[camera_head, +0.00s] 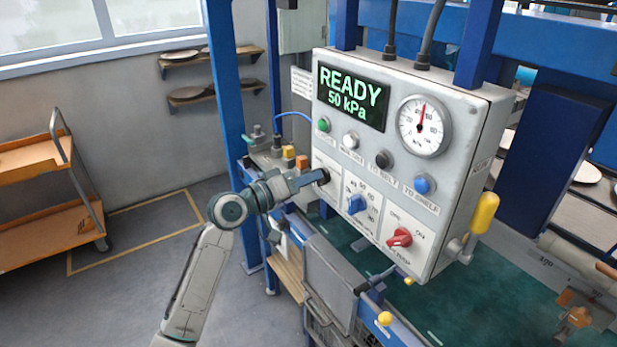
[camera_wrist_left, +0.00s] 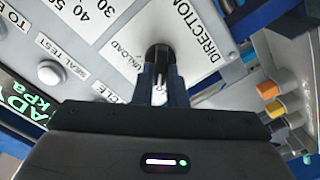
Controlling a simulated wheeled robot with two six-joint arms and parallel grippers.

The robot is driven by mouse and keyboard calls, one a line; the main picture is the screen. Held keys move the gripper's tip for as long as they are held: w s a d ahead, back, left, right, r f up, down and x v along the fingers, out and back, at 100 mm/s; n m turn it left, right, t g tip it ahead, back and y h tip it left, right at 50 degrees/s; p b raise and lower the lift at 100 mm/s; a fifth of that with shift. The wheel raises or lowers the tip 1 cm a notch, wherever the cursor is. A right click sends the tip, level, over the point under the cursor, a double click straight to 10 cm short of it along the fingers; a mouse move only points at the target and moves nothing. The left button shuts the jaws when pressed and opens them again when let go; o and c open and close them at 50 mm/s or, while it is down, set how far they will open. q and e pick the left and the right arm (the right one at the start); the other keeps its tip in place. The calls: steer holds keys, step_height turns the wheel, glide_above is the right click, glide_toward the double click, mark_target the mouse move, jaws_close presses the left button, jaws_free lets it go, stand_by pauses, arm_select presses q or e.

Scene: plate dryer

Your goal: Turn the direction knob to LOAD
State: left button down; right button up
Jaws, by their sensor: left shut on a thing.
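The black direction knob (camera_wrist_left: 160,55) sits on the white plate marked DIRECTION (camera_wrist_left: 190,25) in the left wrist view. It also shows at the left of the control panel in the head view (camera_head: 323,176). My left gripper (camera_wrist_left: 161,78) is shut on the knob, with one finger on each side. It also shows in the head view (camera_head: 316,178), reaching in from the left. The knob's pointer direction is hidden by the fingers. My right gripper is not in view.
The panel (camera_head: 460,125) carries a display (camera_head: 351,97) reading READY 50 kPa, a gauge (camera_head: 424,126) and several buttons. A blue knob (camera_head: 356,204) and a red knob (camera_head: 399,238) sit right of the direction knob. A yellow-handled lever (camera_head: 484,213) is on the panel's right side.

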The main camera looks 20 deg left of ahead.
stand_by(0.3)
arm_select(q)
steer(key=c, duration=1.5)
jaws_free()
steer(key=shift+o, duration=0.2)
steer(key=b+v, duration=0.4)
steer(key=v, duration=0.7)
steer(key=shift+w, duration=0.1)
